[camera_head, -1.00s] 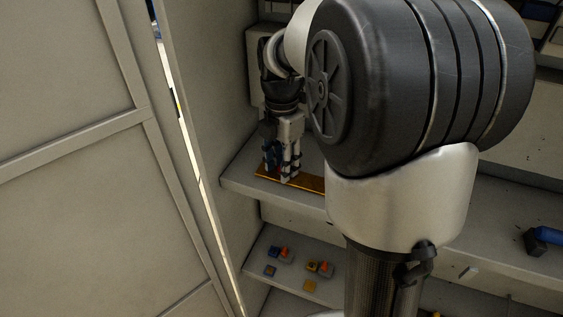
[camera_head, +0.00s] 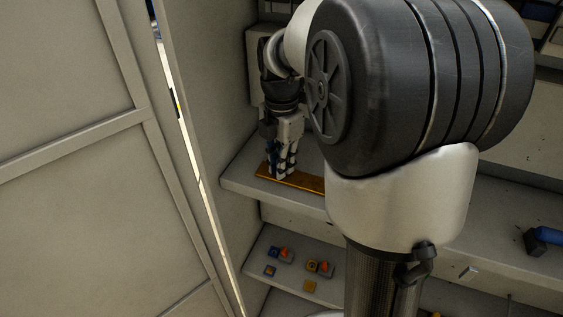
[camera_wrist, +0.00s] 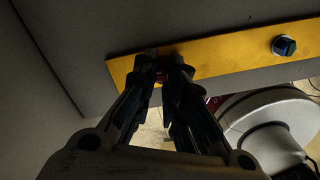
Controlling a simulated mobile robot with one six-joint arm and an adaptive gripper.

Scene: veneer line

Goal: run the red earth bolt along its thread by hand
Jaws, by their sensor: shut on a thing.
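A flat orange-gold bar (camera_head: 308,182) lies on the grey shelf in the head view; it also shows in the wrist view (camera_wrist: 225,55). The red earth bolt (camera_wrist: 161,77) is at the bar's left part in the wrist view, mostly hidden between my fingertips. My gripper (camera_wrist: 163,68) points down at the bar and is shut on the red bolt. In the head view my gripper (camera_head: 280,174) stands over the bar's left end, and the bolt is hidden there. How far the bolt is threaded cannot be seen.
A dark blue hex bolt (camera_wrist: 284,46) sits farther right on the bar. A grey panel wall (camera_head: 205,130) rises close left of my gripper. Small blue and orange parts (camera_head: 318,267) lie on the lower shelf. A blue-handled tool (camera_head: 545,237) lies at far right.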

